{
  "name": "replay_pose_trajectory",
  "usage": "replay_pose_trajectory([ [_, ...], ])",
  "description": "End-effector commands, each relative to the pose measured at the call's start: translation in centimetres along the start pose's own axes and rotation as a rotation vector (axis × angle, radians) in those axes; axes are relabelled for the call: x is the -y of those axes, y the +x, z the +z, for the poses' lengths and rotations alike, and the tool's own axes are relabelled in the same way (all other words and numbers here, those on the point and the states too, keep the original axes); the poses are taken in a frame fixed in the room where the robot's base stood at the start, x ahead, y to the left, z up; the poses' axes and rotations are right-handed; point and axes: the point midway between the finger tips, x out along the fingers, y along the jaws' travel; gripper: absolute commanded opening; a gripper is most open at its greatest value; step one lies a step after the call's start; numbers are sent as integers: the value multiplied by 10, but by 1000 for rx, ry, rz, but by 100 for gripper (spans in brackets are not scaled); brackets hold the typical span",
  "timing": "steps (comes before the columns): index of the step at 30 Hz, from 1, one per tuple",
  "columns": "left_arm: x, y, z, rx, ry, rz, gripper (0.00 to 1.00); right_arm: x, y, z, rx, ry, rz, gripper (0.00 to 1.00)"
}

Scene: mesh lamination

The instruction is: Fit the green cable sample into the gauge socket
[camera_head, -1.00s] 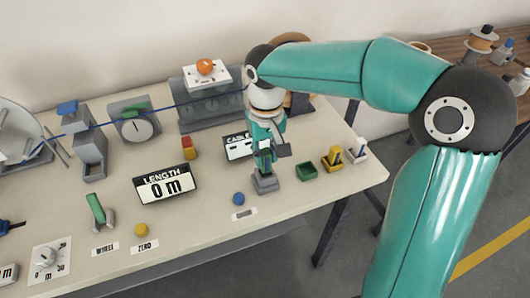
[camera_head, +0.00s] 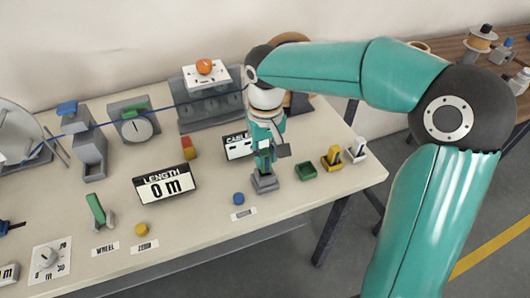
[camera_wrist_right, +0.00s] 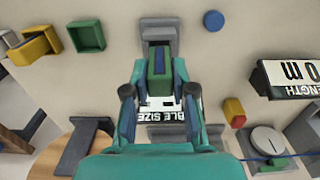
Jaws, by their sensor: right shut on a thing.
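My right gripper (camera_head: 264,160) points down just above the grey gauge socket (camera_head: 265,183) near the table's front. It is shut on the green cable sample, which shows between the fingers in the wrist view (camera_wrist_right: 159,64). The "cable size" sign (camera_head: 238,146) stands behind the gripper and is partly hidden. My left gripper is not in view.
An empty-looking green tray (camera_head: 306,171), a yellow holder (camera_head: 332,158) and a white holder (camera_head: 357,150) stand right of the socket. A blue button (camera_head: 239,199) lies to its left. The length display (camera_head: 165,185) reads 0 m. A blue cable (camera_head: 140,114) runs behind.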

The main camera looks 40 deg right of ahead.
Motion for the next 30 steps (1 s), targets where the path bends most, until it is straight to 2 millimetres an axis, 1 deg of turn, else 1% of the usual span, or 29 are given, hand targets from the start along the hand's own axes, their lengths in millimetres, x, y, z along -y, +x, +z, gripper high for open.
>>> replay_pose_trajectory([
  [14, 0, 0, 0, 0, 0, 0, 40, 1, 1, 0, 0, -2, 0, 0],
  [30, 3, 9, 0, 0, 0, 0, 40, 1, 14, 0, 0, -1, 0, 0],
])
